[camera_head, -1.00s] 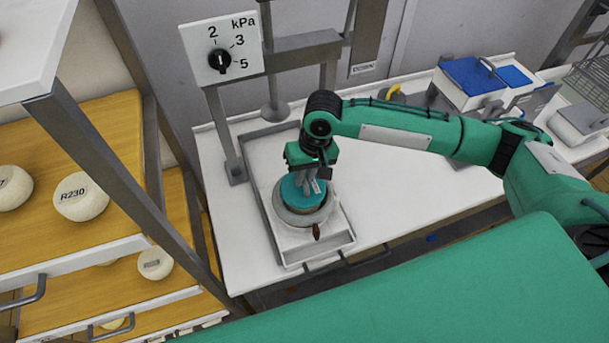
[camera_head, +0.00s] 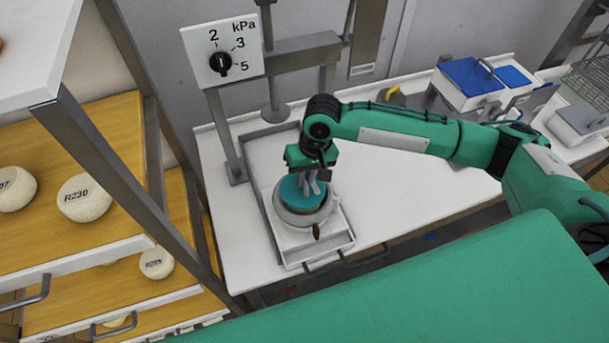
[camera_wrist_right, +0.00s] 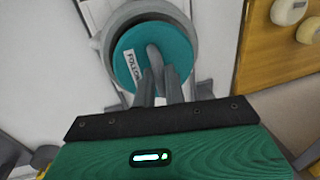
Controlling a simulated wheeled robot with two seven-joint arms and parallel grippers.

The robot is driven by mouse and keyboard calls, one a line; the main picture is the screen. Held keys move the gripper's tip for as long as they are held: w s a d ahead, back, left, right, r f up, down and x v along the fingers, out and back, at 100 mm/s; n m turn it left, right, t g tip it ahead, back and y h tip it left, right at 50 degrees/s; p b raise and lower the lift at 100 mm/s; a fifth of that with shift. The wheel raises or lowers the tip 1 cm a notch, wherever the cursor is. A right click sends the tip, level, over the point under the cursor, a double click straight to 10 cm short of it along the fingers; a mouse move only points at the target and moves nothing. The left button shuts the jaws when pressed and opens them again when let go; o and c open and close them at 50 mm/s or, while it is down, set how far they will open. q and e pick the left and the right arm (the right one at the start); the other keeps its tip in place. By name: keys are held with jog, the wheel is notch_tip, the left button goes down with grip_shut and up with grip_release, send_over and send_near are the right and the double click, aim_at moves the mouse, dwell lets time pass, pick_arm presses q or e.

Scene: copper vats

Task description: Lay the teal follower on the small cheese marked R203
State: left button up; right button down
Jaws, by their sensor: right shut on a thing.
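The teal follower (camera_head: 303,191) is a round disc with a white label and a grey grip on top. It sits at the mouth of a round grey mould (camera_head: 301,217) on the press tray. The follower (camera_wrist_right: 150,66) fills most of the mould's opening in the right wrist view. My right gripper (camera_head: 316,184) is above it, its fingers shut on the follower's grip; its fingertips (camera_wrist_right: 158,84) also show in the wrist view. The cheese under the follower is hidden, so its mark cannot be read. My left gripper is not in view.
The grey tray (camera_head: 345,242) lies on a white table beneath the press frame with a kPa dial (camera_head: 221,62). Wooden shelves at left hold pale cheeses, one marked R230 (camera_head: 84,198). Blue-lidded boxes (camera_head: 470,76) stand at the back right. The table's middle is clear.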

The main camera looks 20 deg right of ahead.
jog(key=shift+f, duration=0.75)
dwell(0.4)
jog(key=c, duration=1.4)
grip_release()
notch_tip(320, 180, up, 5)
jog(key=p, duration=0.6)
jog(key=shift+r+p, duration=0.75)
jog(key=shift+r, duration=0.25)
